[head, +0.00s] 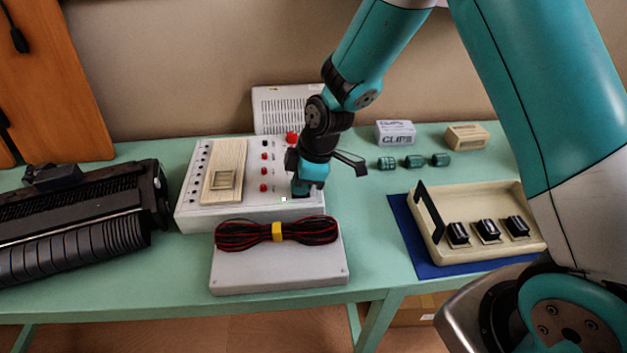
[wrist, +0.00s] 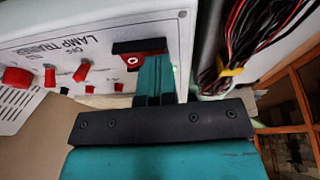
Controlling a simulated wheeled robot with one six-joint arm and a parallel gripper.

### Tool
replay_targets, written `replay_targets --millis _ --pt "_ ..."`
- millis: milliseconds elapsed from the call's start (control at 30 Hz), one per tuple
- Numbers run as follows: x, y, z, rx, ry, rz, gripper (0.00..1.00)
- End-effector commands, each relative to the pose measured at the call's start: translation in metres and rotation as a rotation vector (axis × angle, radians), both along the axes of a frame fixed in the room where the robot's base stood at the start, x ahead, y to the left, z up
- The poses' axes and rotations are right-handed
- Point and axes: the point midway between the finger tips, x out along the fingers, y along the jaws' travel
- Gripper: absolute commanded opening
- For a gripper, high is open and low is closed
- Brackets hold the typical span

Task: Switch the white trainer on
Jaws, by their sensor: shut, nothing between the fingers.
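The white trainer (head: 190,215) stands on the green table, left of centre, with red knobs and a wooden-coloured panel on top. In the wrist view its face (wrist: 40,50) reads "LAMP TRAINER". A red rocker switch (wrist: 132,62) in a black frame shows a white ring mark. My gripper (head: 301,190) is shut and empty, pointing down at the trainer's front right corner. In the wrist view its teal fingers (wrist: 153,75) cover the rocker's right end; I cannot tell whether they touch it. A small green glow (wrist: 174,69) shows beside the fingers.
A grey box (head: 280,275) with bundled red and black cable (head: 245,235) stands just in front of the trainer. A black machine (head: 80,225) is at left. A cream tray (head: 490,195) with black switches lies on a blue mat at right. Green parts (head: 414,162) sit behind.

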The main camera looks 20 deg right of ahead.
Motion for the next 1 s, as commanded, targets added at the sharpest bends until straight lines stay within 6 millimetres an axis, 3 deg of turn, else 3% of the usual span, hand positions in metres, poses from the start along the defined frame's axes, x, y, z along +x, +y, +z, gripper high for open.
replay_targets --millis 867,1000 --pt "0.015 -0.008 0.004 -0.008 0.004 -0.008 0.00" --pt "0.014 -0.007 0.015 -0.008 0.004 -0.007 0.00"
